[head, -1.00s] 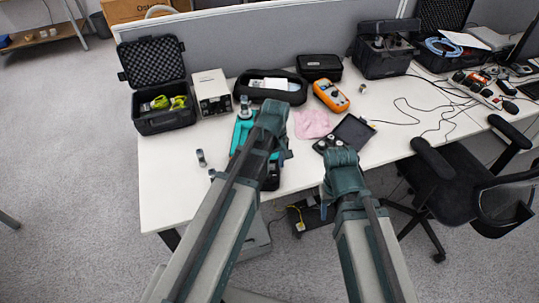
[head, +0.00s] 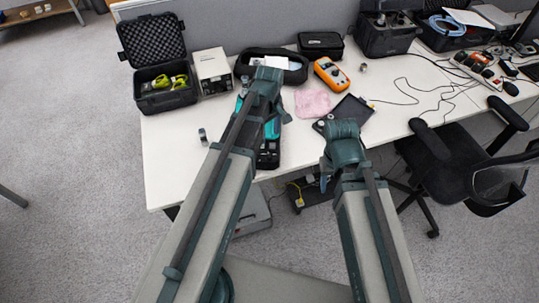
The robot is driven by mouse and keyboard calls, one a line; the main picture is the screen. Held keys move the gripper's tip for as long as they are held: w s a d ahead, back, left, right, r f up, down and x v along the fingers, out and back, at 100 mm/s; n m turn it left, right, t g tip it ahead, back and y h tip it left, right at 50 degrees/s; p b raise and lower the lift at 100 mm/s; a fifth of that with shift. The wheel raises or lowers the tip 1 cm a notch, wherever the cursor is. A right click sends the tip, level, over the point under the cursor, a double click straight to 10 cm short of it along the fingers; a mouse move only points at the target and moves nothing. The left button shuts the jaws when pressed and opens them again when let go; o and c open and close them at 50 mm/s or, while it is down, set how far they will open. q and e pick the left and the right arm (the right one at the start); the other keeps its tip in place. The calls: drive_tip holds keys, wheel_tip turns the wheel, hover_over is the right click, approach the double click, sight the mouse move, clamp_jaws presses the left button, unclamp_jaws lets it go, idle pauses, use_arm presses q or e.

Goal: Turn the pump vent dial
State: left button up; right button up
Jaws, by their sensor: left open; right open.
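The teal and black pump (head: 268,156) lies on the white table, mostly covered by my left arm. Only its black near end and slivers of teal show. I cannot make out its vent dial. My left gripper (head: 267,78) is above the pump's far end, seen from behind, and is open; its fingertips are hard to see. My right gripper (head: 341,130) is open over the table's front edge, right of the pump and in front of a dark tray (head: 352,107). It looks empty.
An open black case (head: 166,98) with green items and a beige box (head: 212,72) stand at the back left. A pink cloth (head: 312,102) and an orange meter (head: 331,73) lie right of the pump. A small metal cylinder (head: 203,137) stands left. A chair (head: 450,165) is right.

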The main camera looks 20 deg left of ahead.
sight(269, 154)
use_arm(q)
wheel_tip(269, 154, down, 12)
drive_tip(key=b, duration=1)
drive_tip(key=shift+r, duration=0.25)
drive_tip(key=shift+r, duration=0.1)
clamp_jaws()
